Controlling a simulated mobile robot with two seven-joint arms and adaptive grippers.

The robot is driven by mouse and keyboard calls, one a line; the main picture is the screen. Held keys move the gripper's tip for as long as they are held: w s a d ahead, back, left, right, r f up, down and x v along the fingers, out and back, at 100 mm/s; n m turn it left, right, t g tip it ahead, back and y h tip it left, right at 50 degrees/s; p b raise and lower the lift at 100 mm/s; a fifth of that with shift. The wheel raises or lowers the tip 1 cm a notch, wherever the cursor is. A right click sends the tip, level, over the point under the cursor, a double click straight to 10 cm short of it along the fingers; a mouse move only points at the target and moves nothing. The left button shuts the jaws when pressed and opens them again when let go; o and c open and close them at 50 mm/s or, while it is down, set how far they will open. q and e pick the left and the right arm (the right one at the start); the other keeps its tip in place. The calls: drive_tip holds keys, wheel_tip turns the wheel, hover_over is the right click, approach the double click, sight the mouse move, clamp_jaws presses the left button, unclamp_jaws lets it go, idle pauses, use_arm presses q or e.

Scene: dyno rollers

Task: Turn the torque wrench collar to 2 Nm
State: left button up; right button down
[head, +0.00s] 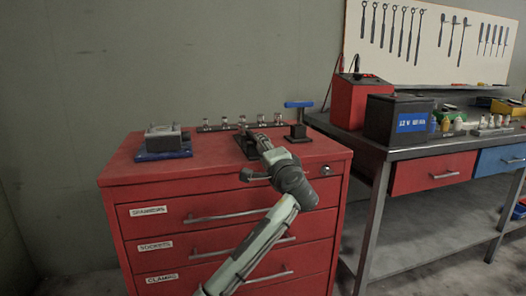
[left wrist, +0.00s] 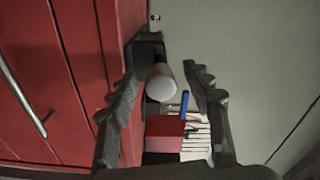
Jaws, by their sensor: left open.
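My left gripper (head: 250,138) is over the top of the red cabinet, at a dark stand (head: 244,150) near the middle of its top. In the left wrist view the left gripper (left wrist: 160,76) is open, with one finger on each side of a pale grey cylinder (left wrist: 161,84). The cylinder looks like the end or collar of the torque wrench; a dark holder (left wrist: 146,48) is behind it. I see gaps between the cylinder and both fingers. In the head view the gripper and arm mostly hide the wrench. No scale marking is readable. My right gripper is not in view.
The red cabinet (head: 225,204) has labelled drawers. A workbench (head: 440,147) with a battery (head: 398,119) stands beyond.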

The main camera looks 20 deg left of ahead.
use_arm(q)
drive_tip(key=v, duration=1.1)
drive_tip(key=shift+s, duration=0.15)
drive_tip(key=shift+d, duration=0.2)
